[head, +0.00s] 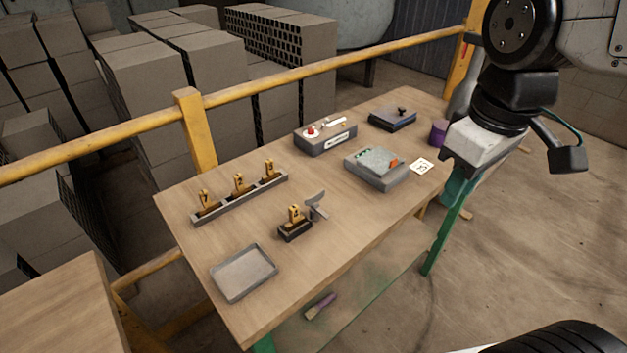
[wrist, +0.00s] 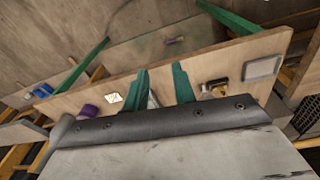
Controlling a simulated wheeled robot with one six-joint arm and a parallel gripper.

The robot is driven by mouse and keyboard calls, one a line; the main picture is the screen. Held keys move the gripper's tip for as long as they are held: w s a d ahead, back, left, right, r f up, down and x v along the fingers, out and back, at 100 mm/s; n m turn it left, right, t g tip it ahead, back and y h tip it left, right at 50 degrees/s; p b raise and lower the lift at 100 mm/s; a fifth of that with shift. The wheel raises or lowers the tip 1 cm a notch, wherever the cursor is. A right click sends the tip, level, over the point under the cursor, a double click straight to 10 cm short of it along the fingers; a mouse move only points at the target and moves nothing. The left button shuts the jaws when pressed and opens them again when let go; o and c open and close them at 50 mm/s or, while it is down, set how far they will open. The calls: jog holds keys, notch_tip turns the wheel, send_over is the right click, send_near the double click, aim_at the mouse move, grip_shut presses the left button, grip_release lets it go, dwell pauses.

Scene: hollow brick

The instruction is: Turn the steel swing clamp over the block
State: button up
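The block (head: 295,230) is small and dark, with a brass-coloured numbered piece standing in it, near the front of the wooden table. The steel swing clamp (head: 316,204) stands just right of the block, its grey arm pointing up and away to the right, not over the block. In the wrist view the block (wrist: 216,85) shows small and dark, right of the fingers; the clamp is too small to make out clearly there. My gripper (head: 458,188) is beyond the table's right part, well away from the clamp. Its green fingers (wrist: 162,70) are apart with nothing held.
A rack (head: 240,200) with three brass-coloured pieces stands behind the block. A grey tray (head: 243,272) lies in front. A control box (head: 325,138) with a red button, a grey case (head: 378,170), a dark box (head: 392,119) and a purple cup (head: 438,133) stand farther right. A yellow rail runs behind.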

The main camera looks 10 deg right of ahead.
jog(key=w+a+f+n, duration=0.2)
jog(key=w+a+n, duration=0.7)
jog(key=w+n, duration=0.15)
jog(key=n+g, duration=0.1)
jog(key=n, duration=0.8)
send_over(315, 194)
notch_tip(315, 194, down, 4)
jog(key=shift+r, duration=0.2)
notch_tip(315, 194, down, 7)
jog(key=shift+f, duration=0.2)
grip_shut()
